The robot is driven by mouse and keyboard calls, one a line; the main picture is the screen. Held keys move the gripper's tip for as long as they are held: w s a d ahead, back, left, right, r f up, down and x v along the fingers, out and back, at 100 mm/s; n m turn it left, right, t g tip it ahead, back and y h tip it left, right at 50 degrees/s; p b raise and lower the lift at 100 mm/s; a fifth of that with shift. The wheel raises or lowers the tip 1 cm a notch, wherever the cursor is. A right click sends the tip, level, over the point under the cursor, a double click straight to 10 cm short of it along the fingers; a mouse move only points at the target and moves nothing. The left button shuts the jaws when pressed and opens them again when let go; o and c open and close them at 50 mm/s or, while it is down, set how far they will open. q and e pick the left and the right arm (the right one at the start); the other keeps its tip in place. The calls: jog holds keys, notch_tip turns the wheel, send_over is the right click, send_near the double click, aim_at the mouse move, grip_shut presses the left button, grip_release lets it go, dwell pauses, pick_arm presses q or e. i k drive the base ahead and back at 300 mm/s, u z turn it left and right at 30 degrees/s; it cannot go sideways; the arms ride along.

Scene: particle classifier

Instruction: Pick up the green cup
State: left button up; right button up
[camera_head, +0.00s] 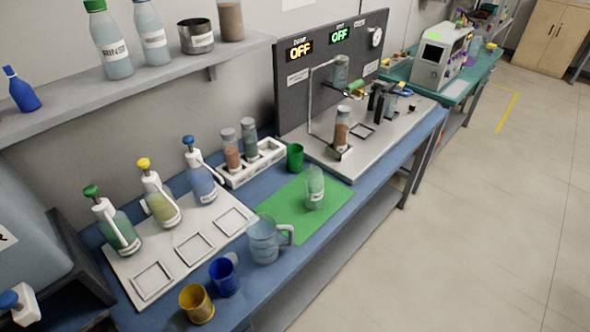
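The green cup (295,157) stands upright on the blue bench, just behind the green mat (325,220) and to the right of the white vial rack (254,166). It looks empty, though its inside is only partly visible. Nothing touches it from above. Neither of my grippers shows in the head view.
A clear bottle (315,188) stands on the mat, with a clear jug (264,240) at its left edge. Yellow (196,304) and blue (224,277) cups stand at the front. Pump bottles (161,200) line a white board. The OFF-display apparatus (300,80) is behind right.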

aim_at(294, 151)
jog(key=u, duration=0.05)
jog(key=k, duration=0.3)
jog(key=z, duration=1.35)
jog(key=i, duration=3.15)
jog(key=u, duration=2.4)
